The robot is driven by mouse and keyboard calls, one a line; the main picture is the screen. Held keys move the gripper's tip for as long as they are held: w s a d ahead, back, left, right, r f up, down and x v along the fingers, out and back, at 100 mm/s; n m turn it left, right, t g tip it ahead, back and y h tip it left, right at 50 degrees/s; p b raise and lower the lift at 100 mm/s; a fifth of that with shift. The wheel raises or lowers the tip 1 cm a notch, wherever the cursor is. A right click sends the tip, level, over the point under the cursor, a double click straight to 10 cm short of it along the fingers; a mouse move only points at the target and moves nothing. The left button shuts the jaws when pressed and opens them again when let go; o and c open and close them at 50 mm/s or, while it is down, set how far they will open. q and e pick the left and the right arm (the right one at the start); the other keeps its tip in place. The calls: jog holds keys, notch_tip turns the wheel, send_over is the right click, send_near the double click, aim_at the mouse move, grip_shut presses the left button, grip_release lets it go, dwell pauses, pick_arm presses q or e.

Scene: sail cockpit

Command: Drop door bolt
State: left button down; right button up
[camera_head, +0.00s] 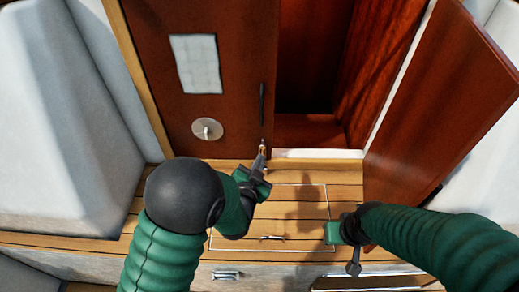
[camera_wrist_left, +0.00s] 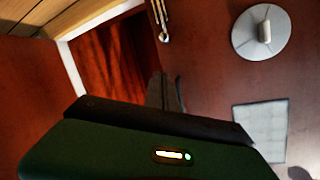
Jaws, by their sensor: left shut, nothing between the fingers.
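The left brown door (camera_head: 232,60) stands upright, with a small metal door bolt (camera_head: 263,144) low on its right edge. In the left wrist view the bolt (camera_wrist_left: 160,20) shows as thin brassy rods at the top. My left gripper (camera_head: 260,162) is shut and empty, its tips close to the bolt in the head view. In the wrist view its dark fingers (camera_wrist_left: 165,92) point toward the bolt, with a gap between in the picture. My right gripper (camera_head: 340,232) is low over the wooden deck; its finger opening cannot be made out.
The right door (camera_head: 445,90) is swung open beside a dark red opening (camera_head: 312,60). A round knob plate (camera_head: 207,129) and a pale sheet (camera_head: 196,63) are on the left door. White cushions (camera_head: 60,120) flank it. The slatted deck (camera_head: 300,195) has a hatch with a handle (camera_head: 272,238).

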pick_arm(q)
jog(key=shift+d+r+t, duration=0.15)
jog(key=shift+d+t, duration=0.15)
jog(key=shift+d, duration=0.3)
jog(key=shift+w, duration=0.15)
send_over(264, 148)
jog(key=s+d, duration=0.2)
jog(key=s, duration=0.2)
notch_tip(264, 148, down, 2)
jog(key=f, duration=0.1)
jog(key=w+a+f+b, duration=0.1)
jog(key=w+a+f, duration=0.1)
jog(key=shift+f, duration=0.4)
jog(key=shift+s+b, duration=0.1)
jog(key=shift+b, duration=0.2)
